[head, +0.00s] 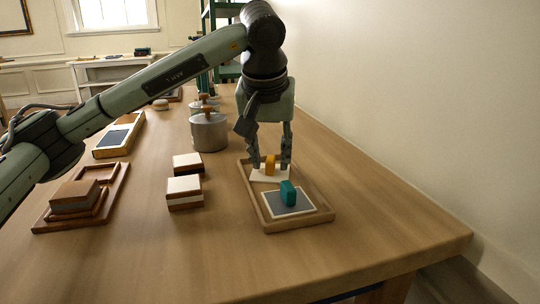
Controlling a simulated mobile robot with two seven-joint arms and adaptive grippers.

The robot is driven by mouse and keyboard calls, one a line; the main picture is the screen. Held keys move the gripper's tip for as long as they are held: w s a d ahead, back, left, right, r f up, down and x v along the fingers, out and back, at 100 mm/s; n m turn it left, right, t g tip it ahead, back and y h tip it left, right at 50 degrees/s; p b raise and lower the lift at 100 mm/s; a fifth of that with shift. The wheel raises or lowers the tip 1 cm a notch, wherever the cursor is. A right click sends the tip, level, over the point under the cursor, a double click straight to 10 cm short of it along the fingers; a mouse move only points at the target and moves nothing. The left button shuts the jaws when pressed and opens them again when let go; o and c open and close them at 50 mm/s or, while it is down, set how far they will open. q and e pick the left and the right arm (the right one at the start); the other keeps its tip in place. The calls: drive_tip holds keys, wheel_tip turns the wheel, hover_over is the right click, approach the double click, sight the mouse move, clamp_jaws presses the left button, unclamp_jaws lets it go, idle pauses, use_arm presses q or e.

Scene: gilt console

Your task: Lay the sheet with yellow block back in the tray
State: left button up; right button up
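A pale sheet (258,177) with an upright yellow block (270,165) on it is at the far end of the wooden tray (297,224). Whether the sheet rests on the tray floor or slightly above it I cannot tell. My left gripper (271,163) points down over it, one finger on each side of the yellow block, with a small gap showing on both sides, so it looks open. A dark sheet with a light border (275,205) and a teal block (288,193) lie in the tray's near half. My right gripper is not in view.
Two block stacks (184,192) stand left of the tray. A second wooden tray (115,187) with a brown-topped block is farther left. Metal canisters (209,133) and a yellow-framed box (120,136) stand behind. The table's near right is clear; a wall runs along the right.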

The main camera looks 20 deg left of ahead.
use_arm(q)
drive_tip(key=a+v, duration=0.1)
drive_tip(key=v, duration=0.6)
wheel_tip(320, 180, up, 5)
drive_tip(key=p, duration=0.1)
hover_over(269, 180)
drive_tip(key=s, duration=0.2)
drive_tip(key=shift+d+f, duration=0.15)
drive_tip(key=shift+f, duration=0.05)
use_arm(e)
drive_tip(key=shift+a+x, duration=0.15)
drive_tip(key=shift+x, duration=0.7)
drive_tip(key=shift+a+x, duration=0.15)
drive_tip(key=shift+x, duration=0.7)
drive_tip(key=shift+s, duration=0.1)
